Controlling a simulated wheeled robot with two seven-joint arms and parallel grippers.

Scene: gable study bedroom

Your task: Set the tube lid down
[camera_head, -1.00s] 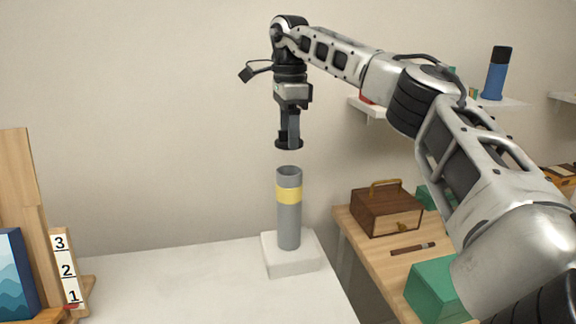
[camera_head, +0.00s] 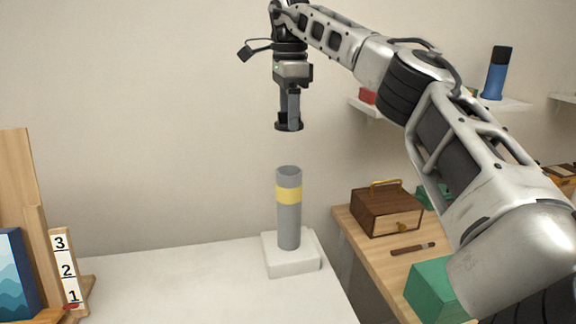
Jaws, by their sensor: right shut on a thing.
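The tube (camera_head: 288,225) is grey with a yellow band and stands upright in a white block on the white table (camera_head: 190,285). Its top is open. My right gripper (camera_head: 289,120) is shut on the dark, round tube lid (camera_head: 289,127) and holds it above the tube's mouth, with a clear gap between them. The fingers hide part of the lid. My left gripper is not in view.
A wooden side table at the right holds a brown box (camera_head: 386,211), a dark stick (camera_head: 412,249) and a green box (camera_head: 440,291). A numbered strip (camera_head: 66,268) and a blue picture (camera_head: 14,272) stand at the left. The white table's middle is clear.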

